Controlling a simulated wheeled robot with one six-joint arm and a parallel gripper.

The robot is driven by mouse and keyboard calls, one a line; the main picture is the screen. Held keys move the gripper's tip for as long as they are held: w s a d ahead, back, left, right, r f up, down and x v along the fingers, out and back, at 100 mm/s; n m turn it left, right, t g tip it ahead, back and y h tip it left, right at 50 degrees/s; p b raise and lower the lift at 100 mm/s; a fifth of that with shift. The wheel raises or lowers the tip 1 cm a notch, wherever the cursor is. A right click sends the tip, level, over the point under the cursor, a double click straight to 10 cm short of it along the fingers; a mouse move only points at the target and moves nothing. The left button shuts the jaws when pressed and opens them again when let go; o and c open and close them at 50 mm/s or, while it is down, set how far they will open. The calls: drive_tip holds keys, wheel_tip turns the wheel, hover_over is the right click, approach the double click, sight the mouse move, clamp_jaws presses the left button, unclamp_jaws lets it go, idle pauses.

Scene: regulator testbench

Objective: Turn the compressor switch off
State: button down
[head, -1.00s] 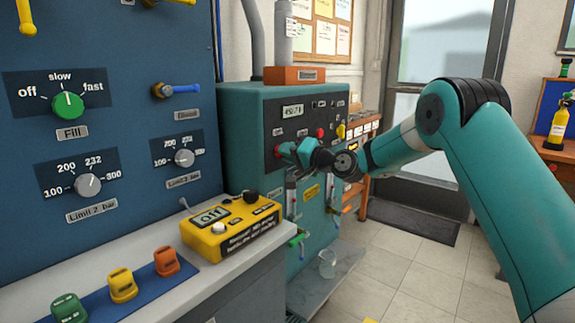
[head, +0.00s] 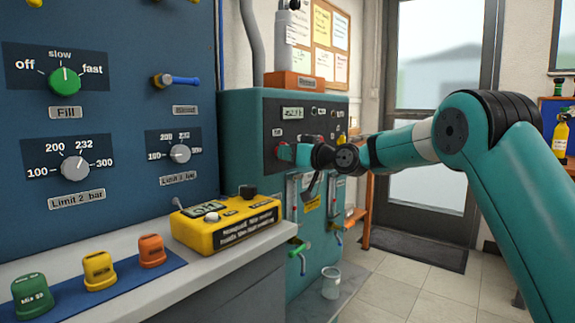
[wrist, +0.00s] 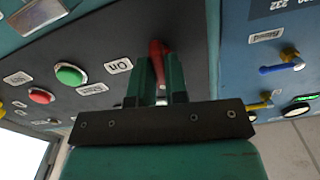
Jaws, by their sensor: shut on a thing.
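The compressor switch (wrist: 157,50) is a red handle on the dark panel of the teal cabinet (head: 239,145), beside a label reading "On" (wrist: 118,66). My gripper (wrist: 161,85) is shut on this handle; its two teal fingers stand on either side of it in the wrist view. In the head view my gripper (head: 284,152) is up against the left part of the panel and hides most of the switch. The exact angle of the handle is hard to tell.
A green button (wrist: 70,75) and a red button (wrist: 40,96) sit on the same panel. A blue panel with knobs (head: 65,80) stands at left, above a counter with a yellow box (head: 228,225). A beaker (head: 331,283) stands low in front of the cabinet. Floor at right is clear.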

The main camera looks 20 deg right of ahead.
drive_tip(key=shift+f+n+b, duration=0.2)
drive_tip(key=shift+n+b, duration=0.3)
drive_tip(key=shift+n, duration=0.2)
drive_tip(key=c, duration=1.1)
unclamp_jaws()
drive_tip(key=shift+r, duration=0.15)
drive_tip(key=shift+c, duration=0.2)
drive_tip(key=v, duration=1.7)
drive_tip(key=shift+s+d, duration=0.15)
drive_tip(key=shift+s, duration=0.1)
